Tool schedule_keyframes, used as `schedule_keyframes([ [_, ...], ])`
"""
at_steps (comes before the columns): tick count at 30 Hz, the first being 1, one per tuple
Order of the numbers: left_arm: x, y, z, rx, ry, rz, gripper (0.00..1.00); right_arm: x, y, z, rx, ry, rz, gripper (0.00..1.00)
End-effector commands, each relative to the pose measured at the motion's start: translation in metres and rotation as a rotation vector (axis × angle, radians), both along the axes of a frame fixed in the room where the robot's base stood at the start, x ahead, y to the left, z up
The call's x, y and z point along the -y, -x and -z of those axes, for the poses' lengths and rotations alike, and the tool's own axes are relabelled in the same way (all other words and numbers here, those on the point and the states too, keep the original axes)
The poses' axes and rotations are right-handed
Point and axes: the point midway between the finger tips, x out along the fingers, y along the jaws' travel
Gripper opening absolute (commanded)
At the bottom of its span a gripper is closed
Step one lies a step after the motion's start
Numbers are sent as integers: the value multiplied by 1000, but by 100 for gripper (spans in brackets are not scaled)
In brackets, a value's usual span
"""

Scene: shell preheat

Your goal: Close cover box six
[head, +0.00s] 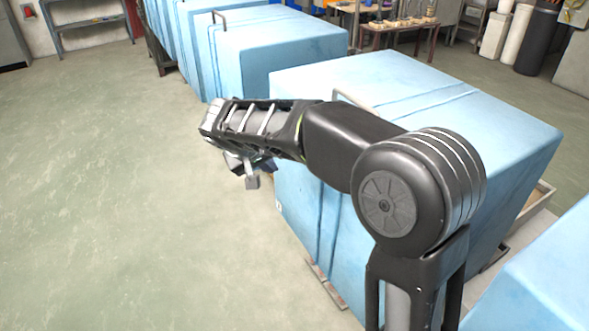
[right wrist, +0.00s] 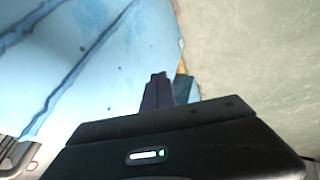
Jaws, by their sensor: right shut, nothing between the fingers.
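A large light-blue box (head: 490,135) stands at the right in the head view, with seams across its top and down its side. No number shows on it, so I cannot tell whether it is box six. A metal handle (head: 345,96) on its top edge is partly hidden by my right arm. My right gripper (head: 252,182) is shut and empty, left of this box's near side. In the right wrist view the gripper (right wrist: 170,92) shows with a blue surface (right wrist: 100,45) beyond it. I cannot tell which surface is a cover. My left gripper is out of view.
Another blue box (head: 280,50) with a handle stands behind, and part of a third (head: 545,275) shows at the lower right. Open green-grey floor (head: 110,190) fills the left. A wooden table (head: 400,28) and shelving (head: 90,22) stand at the back.

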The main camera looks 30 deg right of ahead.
Motion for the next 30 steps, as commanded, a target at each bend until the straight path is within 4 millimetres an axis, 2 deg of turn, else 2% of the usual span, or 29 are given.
schedule_keyframes([
  [10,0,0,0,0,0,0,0,1,0,3,-4,0,-1,0],
  [16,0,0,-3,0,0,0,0,8,-5,15,-7,2,0,0],
  [20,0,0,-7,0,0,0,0,18,-12,30,-9,3,0,0],
  [30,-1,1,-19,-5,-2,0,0,50,-36,85,-9,2,0,0],
])
